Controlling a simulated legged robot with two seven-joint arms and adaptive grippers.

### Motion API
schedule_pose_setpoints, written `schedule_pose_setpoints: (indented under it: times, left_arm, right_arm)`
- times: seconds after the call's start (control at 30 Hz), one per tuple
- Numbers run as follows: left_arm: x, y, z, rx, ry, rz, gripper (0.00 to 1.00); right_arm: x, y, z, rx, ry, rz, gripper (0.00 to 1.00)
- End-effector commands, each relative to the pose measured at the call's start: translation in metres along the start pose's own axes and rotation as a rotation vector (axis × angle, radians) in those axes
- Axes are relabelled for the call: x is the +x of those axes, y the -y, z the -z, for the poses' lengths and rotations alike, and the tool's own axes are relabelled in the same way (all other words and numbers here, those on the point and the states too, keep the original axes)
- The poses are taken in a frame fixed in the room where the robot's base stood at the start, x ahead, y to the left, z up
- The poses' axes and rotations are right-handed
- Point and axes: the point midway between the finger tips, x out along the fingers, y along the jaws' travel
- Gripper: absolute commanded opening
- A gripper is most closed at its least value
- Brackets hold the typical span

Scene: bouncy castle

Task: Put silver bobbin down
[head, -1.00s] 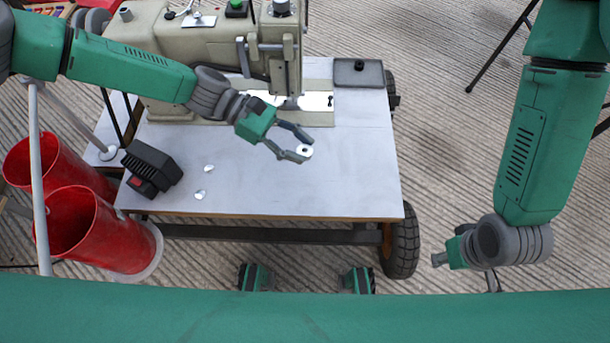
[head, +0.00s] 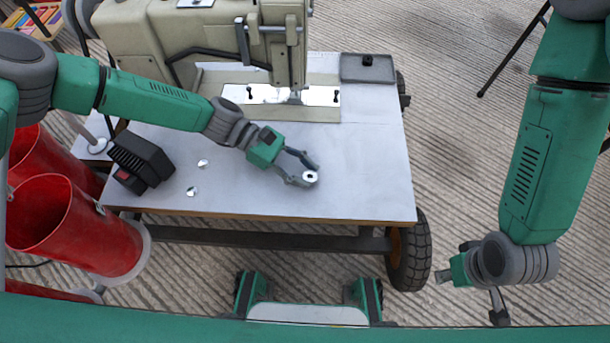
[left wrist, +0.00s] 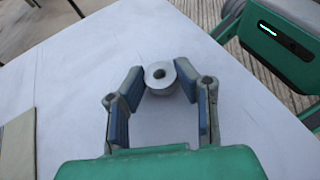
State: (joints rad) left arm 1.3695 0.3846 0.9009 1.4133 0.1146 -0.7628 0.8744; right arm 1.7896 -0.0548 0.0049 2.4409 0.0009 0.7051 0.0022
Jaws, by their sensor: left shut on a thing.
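The silver bobbin (head: 311,177) is a small, shiny disc with a dark centre hole. My left gripper (head: 310,173) is shut on it, with one fingertip at each side. In the left wrist view, the bobbin (left wrist: 161,77) sits between the blue-padded fingertips, its holed face towards the camera. It is over the front right part of the sewing table (head: 365,175); I cannot tell whether it touches the top. My right gripper (head: 470,290) hangs right of the table, away from the bobbin; its opening is unclear.
A beige sewing machine (head: 150,40) stands at the back. Two small shiny pieces (head: 203,162) and a black box (head: 140,160) lie at left. A grey tray (head: 368,68) is at back right. Red buckets (head: 75,225) stand left of the table. The tabletop around the bobbin is clear.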

Motion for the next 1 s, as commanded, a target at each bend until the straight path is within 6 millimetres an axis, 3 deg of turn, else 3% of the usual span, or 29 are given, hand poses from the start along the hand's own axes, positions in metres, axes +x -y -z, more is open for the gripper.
schedule_pose_setpoints:
  times: [0.03,0.33,0.37,0.4,0.77,1.0]
  left_arm:
    - [0.003,0.000,0.007,0.000,0.001,0.000,0.00]
    - [0.003,0.000,0.008,0.001,0.000,0.000,0.00]
    - [0.003,0.000,0.007,0.001,0.000,0.000,0.37]
    - [0.003,0.000,0.007,0.001,0.000,0.000,0.47]
    - [-0.003,0.000,0.006,0.001,-0.001,-0.001,0.47]
    - [-0.048,-0.001,0.004,0.001,-0.003,-0.002,0.47]
  right_arm:
    - [0.005,0.000,0.000,0.000,0.000,0.000,0.23]
    - [0.003,0.000,0.000,0.000,0.000,0.000,0.23]
    - [0.003,0.000,0.000,0.000,0.000,0.000,0.23]
    - [0.003,0.000,0.000,0.000,0.000,0.000,0.23]
    - [0.001,0.000,0.000,0.000,0.000,0.000,0.23]
    - [-0.013,0.000,0.001,0.000,0.000,0.000,0.23]
